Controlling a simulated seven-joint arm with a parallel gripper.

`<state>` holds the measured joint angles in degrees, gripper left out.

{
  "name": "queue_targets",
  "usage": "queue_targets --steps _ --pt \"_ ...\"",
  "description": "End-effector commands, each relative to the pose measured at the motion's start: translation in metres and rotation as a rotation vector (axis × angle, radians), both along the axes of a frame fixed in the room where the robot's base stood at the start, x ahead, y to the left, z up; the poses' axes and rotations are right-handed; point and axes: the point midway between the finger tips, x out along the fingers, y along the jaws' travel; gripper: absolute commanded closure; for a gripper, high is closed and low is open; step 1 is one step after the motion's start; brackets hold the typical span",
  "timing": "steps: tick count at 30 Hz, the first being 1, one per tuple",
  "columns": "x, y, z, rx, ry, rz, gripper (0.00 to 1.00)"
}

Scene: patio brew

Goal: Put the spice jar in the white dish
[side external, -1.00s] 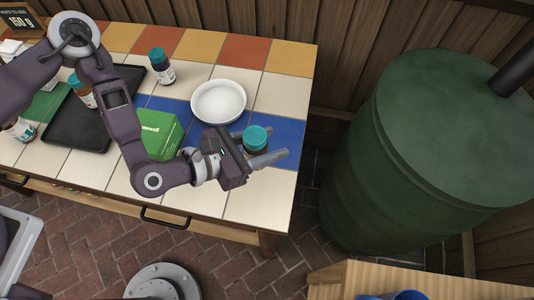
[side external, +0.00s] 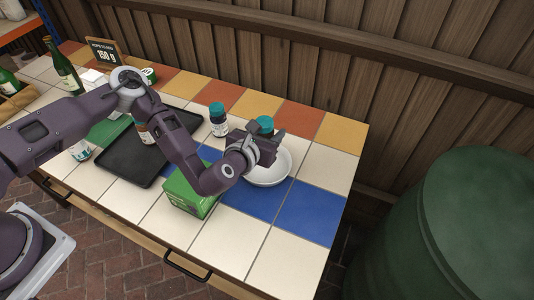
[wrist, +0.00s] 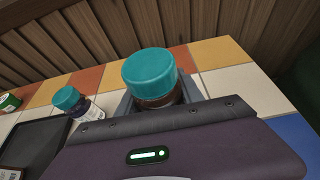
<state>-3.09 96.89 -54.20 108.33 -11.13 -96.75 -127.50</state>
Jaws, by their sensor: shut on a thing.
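A spice jar with a teal lid (side external: 265,123) and a dark body is between the fingers of my gripper (side external: 272,134). It fills the middle of the wrist view (wrist: 150,78) and looks upright, with grey fingers on both sides. My gripper is shut on it. The white dish (side external: 286,168) sits on the tiled table, partly hidden behind my gripper. The jar appears above the dish's far side; the exact height is hard to tell. The dish is not visible in the wrist view.
Another teal-lidded jar (side external: 218,122) stands left of the dish. A green box (side external: 190,192) stands in front, near my forearm. A black tray (side external: 125,170) lies farther left, with a jar partly hidden by my arm. A wooden wall runs behind; tiles to the right are clear.

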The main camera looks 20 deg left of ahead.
Motion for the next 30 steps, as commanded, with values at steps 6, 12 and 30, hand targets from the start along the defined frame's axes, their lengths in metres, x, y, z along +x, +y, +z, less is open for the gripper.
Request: queue_targets --steps 6,12,30 --pt "0.000 0.000 -0.032 0.001 -0.001 -0.001 1.00" --pt "0.000 -0.001 -0.061 -0.001 -0.002 -0.002 1.00" --pt "0.000 -0.001 -0.064 -0.001 -0.002 -0.003 0.35"
